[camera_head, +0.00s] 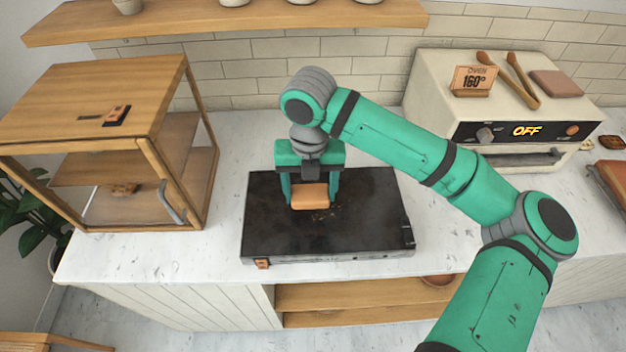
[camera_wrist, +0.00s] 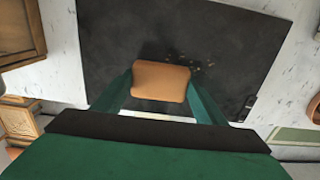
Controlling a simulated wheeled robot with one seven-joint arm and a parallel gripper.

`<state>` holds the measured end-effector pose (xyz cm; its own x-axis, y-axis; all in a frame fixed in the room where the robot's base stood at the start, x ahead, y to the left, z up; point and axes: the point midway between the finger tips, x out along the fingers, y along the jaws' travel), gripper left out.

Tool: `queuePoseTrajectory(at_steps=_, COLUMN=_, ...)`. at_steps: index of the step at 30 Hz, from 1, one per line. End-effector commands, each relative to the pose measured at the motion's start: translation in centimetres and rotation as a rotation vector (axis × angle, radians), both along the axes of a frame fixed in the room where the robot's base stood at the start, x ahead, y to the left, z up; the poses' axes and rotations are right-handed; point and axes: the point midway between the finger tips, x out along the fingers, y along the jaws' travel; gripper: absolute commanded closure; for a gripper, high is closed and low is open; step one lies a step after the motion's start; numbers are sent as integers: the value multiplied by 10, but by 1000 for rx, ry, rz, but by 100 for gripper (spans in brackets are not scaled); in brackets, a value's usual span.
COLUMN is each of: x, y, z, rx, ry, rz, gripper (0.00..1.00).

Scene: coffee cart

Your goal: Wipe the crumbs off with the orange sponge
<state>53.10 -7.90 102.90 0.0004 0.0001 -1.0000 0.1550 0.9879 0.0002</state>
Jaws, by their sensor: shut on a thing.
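The orange sponge (camera_head: 310,197) is held between the two green fingers of my gripper (camera_head: 310,195), over the black flat plate (camera_head: 370,220) on the counter. In the wrist view the sponge (camera_wrist: 160,82) sits between the fingertips of my gripper (camera_wrist: 161,88). Small tan crumbs (camera_wrist: 205,66) lie on the black plate (camera_wrist: 110,45) just beyond and to the right of the sponge. In the head view some crumbs (camera_head: 322,215) show faintly near the sponge. I cannot tell whether the sponge touches the plate.
A wooden glass-sided cabinet (camera_head: 110,140) stands left of the plate. A wooden shelf (camera_head: 230,18) runs above. White counter (camera_head: 225,205) is bare around the plate.

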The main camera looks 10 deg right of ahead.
Motion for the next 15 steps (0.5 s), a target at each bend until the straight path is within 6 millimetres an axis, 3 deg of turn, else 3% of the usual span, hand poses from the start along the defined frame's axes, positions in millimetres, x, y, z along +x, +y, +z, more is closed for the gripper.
queuePoseTrajectory(at_steps=9, x=1, y=4, z=29, rx=-1, ry=0, rz=9, gripper=56)
queuePoseTrajectory(at_steps=15, x=1, y=4, z=37, rx=0, ry=0, rz=9, gripper=56)
